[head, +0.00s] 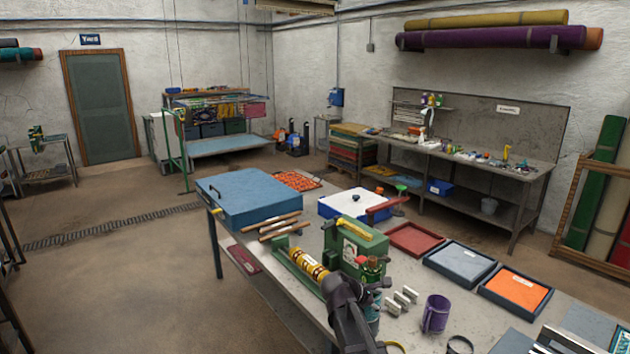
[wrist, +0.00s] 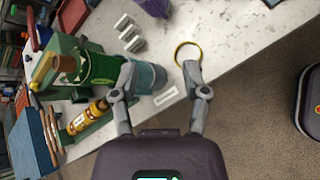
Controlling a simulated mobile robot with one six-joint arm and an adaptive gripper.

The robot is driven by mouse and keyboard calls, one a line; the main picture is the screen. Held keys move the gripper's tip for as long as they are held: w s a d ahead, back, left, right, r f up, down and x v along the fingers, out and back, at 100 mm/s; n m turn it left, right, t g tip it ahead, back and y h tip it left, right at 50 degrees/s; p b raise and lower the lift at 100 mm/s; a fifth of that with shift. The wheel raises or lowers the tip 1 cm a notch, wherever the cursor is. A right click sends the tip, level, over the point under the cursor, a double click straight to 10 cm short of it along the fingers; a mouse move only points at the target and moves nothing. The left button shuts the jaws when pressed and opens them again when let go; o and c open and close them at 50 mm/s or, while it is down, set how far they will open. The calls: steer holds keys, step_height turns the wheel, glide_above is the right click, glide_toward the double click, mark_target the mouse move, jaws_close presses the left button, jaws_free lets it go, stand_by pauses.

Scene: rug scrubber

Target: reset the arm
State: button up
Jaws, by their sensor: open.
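My gripper (wrist: 159,70) is open in the wrist view, its two fingers spread wide over the front edge of the grey worktable (wrist: 240,30). Nothing is held between the fingers. The left fingertip overlaps a teal cylindrical container (wrist: 150,77) in the picture; I cannot tell whether they touch. The right fingertip is beside a yellow ring (wrist: 178,48) lying on the table. In the head view my dark arm reaches up from the bottom over the table's near edge, partly hiding the teal container.
A green machine (head: 357,250) with a yellow banded roller (head: 308,264) stands close left of my arm. White blocks (head: 402,299) and a purple mug (head: 435,314) stand to the right. A blue case (head: 250,197) and shallow trays (head: 466,262) lie further back. Open floor (head: 130,270) lies left.

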steer(key=s+a+f+m+g+y+b, duration=0.1)
steer(key=s+f+m+g+y+b, duration=0.4)
steer(key=s+f+m, duration=1)
steer(key=s+m+y+b, duration=0.2)
steer(key=s+y, duration=0.2)
steer(key=shift+s+a+f, duration=0.25)
steer(key=shift+s+f, duration=0.05)
steer(key=shift+f, duration=0.1)
steer(key=shift+d, duration=0.1)
